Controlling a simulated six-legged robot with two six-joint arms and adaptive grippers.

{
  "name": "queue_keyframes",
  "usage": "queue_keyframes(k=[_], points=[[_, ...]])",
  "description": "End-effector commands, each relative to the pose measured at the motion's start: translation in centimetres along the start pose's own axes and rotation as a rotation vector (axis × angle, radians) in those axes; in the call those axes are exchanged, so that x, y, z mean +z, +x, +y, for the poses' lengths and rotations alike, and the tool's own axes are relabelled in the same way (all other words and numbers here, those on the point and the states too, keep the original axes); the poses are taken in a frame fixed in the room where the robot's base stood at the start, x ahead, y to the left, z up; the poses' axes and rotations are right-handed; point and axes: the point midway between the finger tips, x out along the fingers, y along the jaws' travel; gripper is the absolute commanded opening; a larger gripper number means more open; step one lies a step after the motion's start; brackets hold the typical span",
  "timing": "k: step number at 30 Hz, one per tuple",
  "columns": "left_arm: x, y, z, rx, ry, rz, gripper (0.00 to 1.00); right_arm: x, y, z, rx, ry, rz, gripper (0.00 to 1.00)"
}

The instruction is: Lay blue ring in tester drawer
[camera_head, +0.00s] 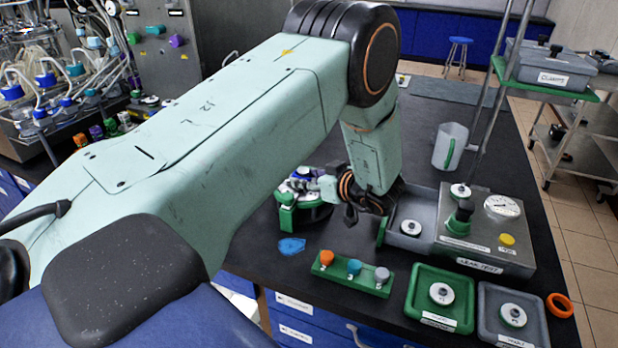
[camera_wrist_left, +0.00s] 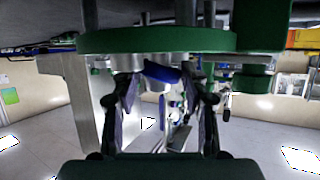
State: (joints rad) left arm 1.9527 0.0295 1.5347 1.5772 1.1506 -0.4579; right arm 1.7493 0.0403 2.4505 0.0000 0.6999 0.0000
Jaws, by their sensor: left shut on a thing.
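My left gripper (camera_head: 328,187) reaches in from the right at the round green stand (camera_head: 318,216). It is shut on a small blue part, seemingly the blue ring (camera_wrist_left: 163,73), which shows between the fingertips in the left wrist view, just below a green disc (camera_wrist_left: 158,40). In the head view a bit of blue (camera_head: 303,173) shows at the stand's top; the fingers and stand hide its shape. The tester (camera_head: 515,241), a grey box labelled leak test, stands to the right. Its drawer (camera_head: 398,241) is open on its left side, with a pale round part (camera_head: 411,228) inside. My right gripper is not seen.
A green rack (camera_head: 340,277) with orange, teal and grey knobs stands before the drawer. A green tray (camera_head: 459,321) and a grey tray (camera_head: 486,329) each hold a round part. An orange ring (camera_head: 560,305) lies at the right edge. A flat blue patch (camera_head: 291,246) lies near the stand.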

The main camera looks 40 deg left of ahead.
Motion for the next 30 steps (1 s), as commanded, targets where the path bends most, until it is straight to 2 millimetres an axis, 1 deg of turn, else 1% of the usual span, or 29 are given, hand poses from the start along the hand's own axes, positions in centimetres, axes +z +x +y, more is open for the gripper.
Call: queue_keyframes(k=[7, 8, 15, 24, 29, 30], points=[[0.19, 0.10, 0.10, 0.003, 0.000, -0.001, 0.18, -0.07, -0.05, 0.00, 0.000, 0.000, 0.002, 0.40], [0.19, 0.09, 0.10, 0.003, 0.000, 0.000, 0.47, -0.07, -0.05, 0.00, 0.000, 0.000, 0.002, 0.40], [0.12, 0.05, 0.12, 0.003, -0.001, 0.001, 0.67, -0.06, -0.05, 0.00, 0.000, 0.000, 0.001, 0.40], [0.06, 0.05, 0.11, 0.002, -0.002, 0.002, 0.68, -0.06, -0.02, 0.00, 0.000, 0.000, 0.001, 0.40], [0.62, 0.29, 0.12, 0.002, -0.003, 0.002, 0.68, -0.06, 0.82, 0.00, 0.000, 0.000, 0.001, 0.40], [0.44, -0.59, 0.24, 0.006, -0.001, 0.004, 0.68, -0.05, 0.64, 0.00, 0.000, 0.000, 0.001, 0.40]])
